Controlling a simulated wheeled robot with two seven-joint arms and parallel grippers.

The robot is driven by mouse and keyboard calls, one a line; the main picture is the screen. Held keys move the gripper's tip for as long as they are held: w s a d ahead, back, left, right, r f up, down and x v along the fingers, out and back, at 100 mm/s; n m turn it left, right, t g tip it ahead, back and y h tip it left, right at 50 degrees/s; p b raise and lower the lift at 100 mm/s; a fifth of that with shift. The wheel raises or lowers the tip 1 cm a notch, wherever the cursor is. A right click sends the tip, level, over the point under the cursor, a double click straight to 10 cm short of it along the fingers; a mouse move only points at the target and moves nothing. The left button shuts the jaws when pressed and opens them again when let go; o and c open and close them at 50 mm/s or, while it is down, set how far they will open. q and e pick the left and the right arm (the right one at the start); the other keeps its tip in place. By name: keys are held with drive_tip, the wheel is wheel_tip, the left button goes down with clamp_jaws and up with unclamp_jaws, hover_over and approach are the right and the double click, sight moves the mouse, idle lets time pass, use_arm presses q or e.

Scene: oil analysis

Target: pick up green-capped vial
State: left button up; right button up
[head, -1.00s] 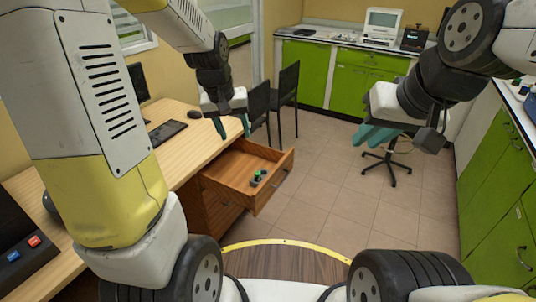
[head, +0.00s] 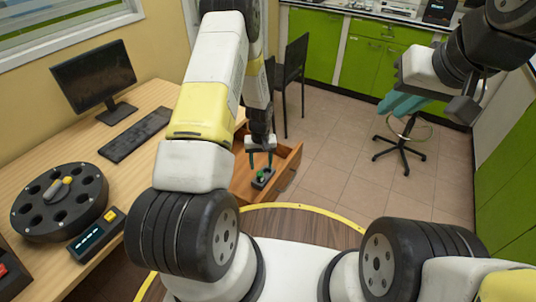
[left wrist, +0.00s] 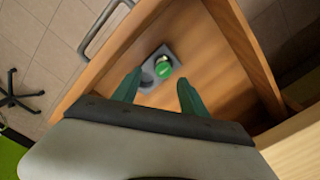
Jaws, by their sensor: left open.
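The green-capped vial (left wrist: 165,68) stands in a small grey holder (left wrist: 148,76) inside the open wooden drawer (left wrist: 200,35). In the head view the vial's green cap (head: 262,174) shows in the drawer below my left gripper. My left gripper (head: 260,160) is open and points down above the vial. In the left wrist view its teal fingers (left wrist: 157,90) are apart, with the vial ahead of them and between their lines. My right gripper (head: 402,103) is out over the floor to the right, away from the drawer. Whether its fingers are apart is not clear.
The drawer's walls stand close around the holder. The wooden desk (head: 150,98) to the left bears a monitor (head: 95,75), a keyboard (head: 135,135) and a round black centrifuge rotor (head: 60,202). A stool (head: 402,140) and a black chair (head: 291,75) stand beyond.

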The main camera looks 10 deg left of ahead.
sight(260, 173)
use_arm(q)
drive_tip(key=f, duration=0.6)
drive_tip(key=shift+s+a, duration=0.25)
clamp_jaws()
